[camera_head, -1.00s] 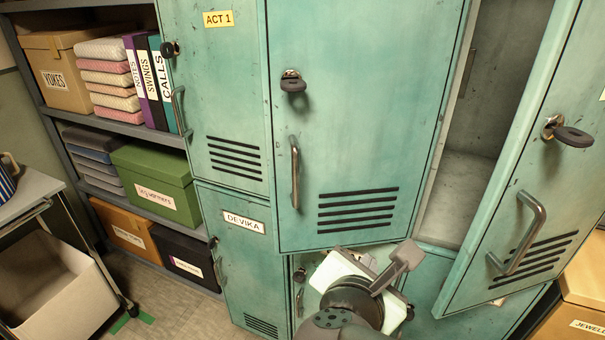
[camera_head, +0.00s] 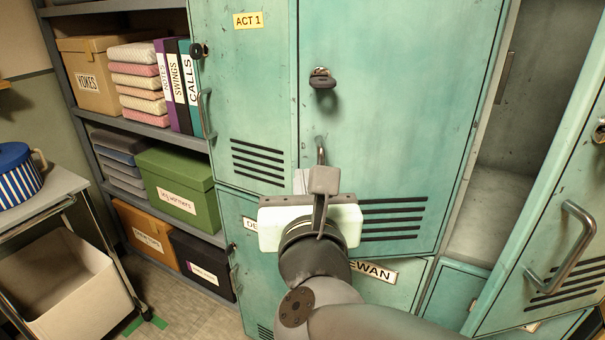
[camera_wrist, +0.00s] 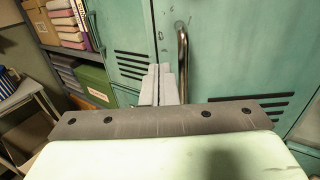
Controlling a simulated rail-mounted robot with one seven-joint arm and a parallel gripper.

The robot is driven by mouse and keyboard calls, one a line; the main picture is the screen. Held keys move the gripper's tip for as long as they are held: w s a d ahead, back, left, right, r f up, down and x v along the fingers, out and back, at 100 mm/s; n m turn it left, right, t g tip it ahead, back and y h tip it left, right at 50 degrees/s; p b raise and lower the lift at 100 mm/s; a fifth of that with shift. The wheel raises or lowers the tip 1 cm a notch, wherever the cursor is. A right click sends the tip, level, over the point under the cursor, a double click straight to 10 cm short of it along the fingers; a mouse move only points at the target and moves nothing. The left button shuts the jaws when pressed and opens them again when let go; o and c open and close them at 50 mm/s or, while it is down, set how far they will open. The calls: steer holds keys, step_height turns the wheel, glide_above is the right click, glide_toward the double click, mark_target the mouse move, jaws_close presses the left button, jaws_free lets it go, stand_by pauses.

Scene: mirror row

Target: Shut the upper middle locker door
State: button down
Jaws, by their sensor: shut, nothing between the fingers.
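My gripper (camera_wrist: 165,70) is shut and empty, in front of the door's lower left part. In the wrist view the fingertips overlap the lower left of the handle (camera_wrist: 182,45); I cannot tell whether they touch anything. In the head view my wrist hides the lower handle, the door's lower left corner and most of my fingers.
To the right, another door (camera_head: 560,220) stands wide open beside an open compartment (camera_head: 490,180). The ACT 1 door (camera_head: 245,100) at left is shut. Farther left are a shelf with boxes (camera_head: 180,190) and a trolley (camera_head: 50,190).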

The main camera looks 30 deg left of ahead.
mark_target(301, 162)
steer(key=shift+x, duration=1.55)
steer(key=shift+w, duration=0.1)
